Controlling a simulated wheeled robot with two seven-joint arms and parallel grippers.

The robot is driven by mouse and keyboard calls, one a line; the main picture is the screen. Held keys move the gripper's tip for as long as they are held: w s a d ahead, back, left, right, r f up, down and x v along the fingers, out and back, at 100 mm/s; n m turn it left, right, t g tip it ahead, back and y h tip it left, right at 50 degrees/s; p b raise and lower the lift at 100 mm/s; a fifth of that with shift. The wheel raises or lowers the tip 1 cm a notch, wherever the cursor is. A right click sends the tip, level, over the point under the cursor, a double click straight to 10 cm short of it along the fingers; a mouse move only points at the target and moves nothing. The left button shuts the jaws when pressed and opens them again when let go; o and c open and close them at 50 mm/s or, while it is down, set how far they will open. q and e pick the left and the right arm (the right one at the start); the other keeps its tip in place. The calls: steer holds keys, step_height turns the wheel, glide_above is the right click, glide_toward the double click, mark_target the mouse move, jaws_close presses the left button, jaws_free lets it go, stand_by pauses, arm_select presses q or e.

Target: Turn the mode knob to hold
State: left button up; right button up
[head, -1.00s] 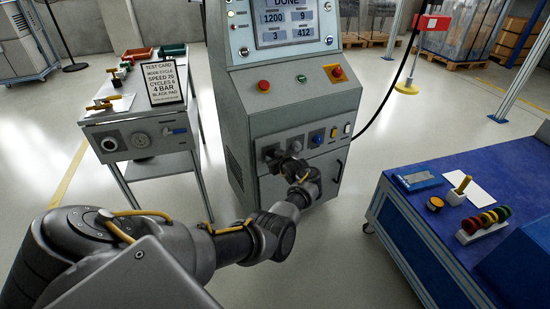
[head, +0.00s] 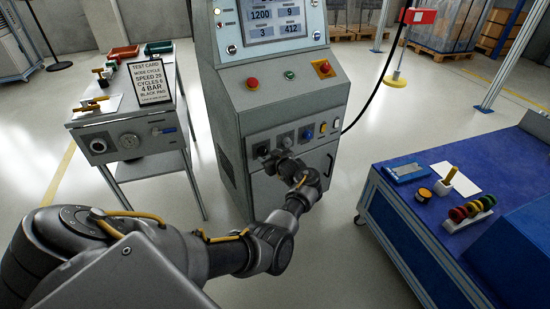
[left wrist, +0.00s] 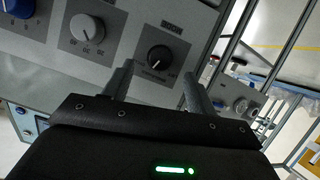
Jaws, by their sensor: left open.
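In the head view the black knob (head: 262,149) is partly behind my gripper. A grey knob (left wrist: 88,28) and a blue knob (left wrist: 18,8) sit beside it in the left wrist view. My left gripper (left wrist: 157,82) is open, with its two fingers pointing at the panel on either side of the black knob's line. They look short of the knob. In the head view my left gripper (head: 276,160) is close in front of the panel. My right gripper is not in view.
The machine (head: 275,100) has a screen and red buttons above the knobs. A test card (head: 148,82) stands on a grey cart at left. Floor between is clear.

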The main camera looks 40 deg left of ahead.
arm_select(q)
steer(key=v, duration=0.6)
steer(key=shift+p, duration=0.45)
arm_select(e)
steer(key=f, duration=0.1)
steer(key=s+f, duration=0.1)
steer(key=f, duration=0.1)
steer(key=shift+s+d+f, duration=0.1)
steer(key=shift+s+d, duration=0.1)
